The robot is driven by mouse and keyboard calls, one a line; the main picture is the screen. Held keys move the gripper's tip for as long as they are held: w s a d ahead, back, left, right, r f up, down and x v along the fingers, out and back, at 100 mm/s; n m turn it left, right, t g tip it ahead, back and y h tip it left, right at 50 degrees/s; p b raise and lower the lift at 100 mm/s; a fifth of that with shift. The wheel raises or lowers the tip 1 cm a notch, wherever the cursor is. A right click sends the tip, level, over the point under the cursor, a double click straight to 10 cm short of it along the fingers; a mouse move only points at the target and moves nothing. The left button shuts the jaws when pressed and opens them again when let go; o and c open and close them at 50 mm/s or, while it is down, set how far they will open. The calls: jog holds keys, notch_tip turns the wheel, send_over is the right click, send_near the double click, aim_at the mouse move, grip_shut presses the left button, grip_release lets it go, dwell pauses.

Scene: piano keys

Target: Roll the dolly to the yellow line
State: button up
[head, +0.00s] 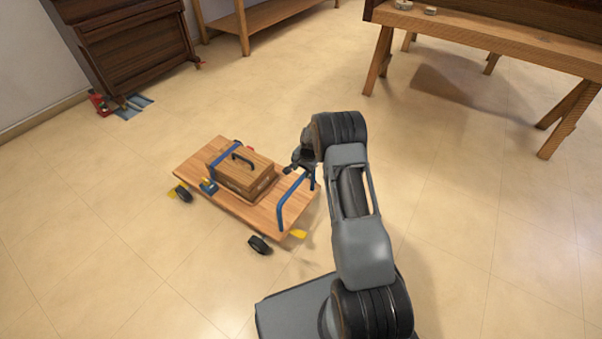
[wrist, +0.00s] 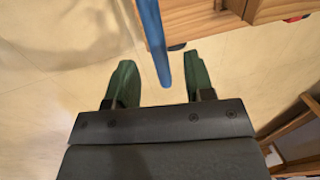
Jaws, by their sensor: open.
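The dolly (head: 190,165) is a flat wooden platform on black wheels with yellow parts, left of my arm in the head view. A blue bar handle (head: 290,203) stands at its right end. A wooden box (head: 236,178) with a dark handle sits on it under a blue strap. My gripper (head: 301,163) is beside the handle's upper part. In the wrist view my gripper (wrist: 160,73) is open, and the blue handle (wrist: 152,35) reaches between its green fingers; contact cannot be told. No yellow line shows in either view.
A dark upright piano (head: 130,45) stands at the upper left, with red and blue items (head: 125,106) at its foot. A wooden trestle bench (head: 490,36) is at the upper right, and a wooden table (head: 262,18) at the back. The tiled floor between is clear.

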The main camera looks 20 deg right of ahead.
notch_tip(320, 180, up, 8)
jog(key=s+d+p, duration=0.1)
jog(key=p, duration=0.1)
jog(key=shift+s+r, duration=0.2)
jog(key=shift+r, duration=0.05)
dwell(0.3)
jog(key=s+a+r+n+p, duration=0.25)
jog(key=r+p, duration=0.25)
jog(key=r, duration=0.6)
jog(key=s+a+r+n+p, duration=0.15)
jog(key=s+r+p, duration=0.35)
jog(key=r, duration=0.6)
jog(key=s+a+r+n+p, duration=0.1)
jog(key=s+a+r+p, duration=0.15)
jog(key=r+p, duration=0.65)
jog(key=s+a+r+n+t+p, duration=0.1)
jog(key=s+r+n+p, duration=0.2)
jog(key=s+r+p, duration=0.3)
jog(key=s+a+r+n+h+p, duration=0.1)
jog(key=s+r+p, duration=0.5)
jog(key=s+r, duration=0.7)
notch_tip(320, 180, up, 4)
jog(key=shift+s+a+r+n+t, duration=0.3)
jog(key=shift+a+n+t, duration=0.1)
jog(key=shift+a+n, duration=0.4)
jog(key=shift+d, duration=0.1)
jog(key=shift+c, duration=0.6)
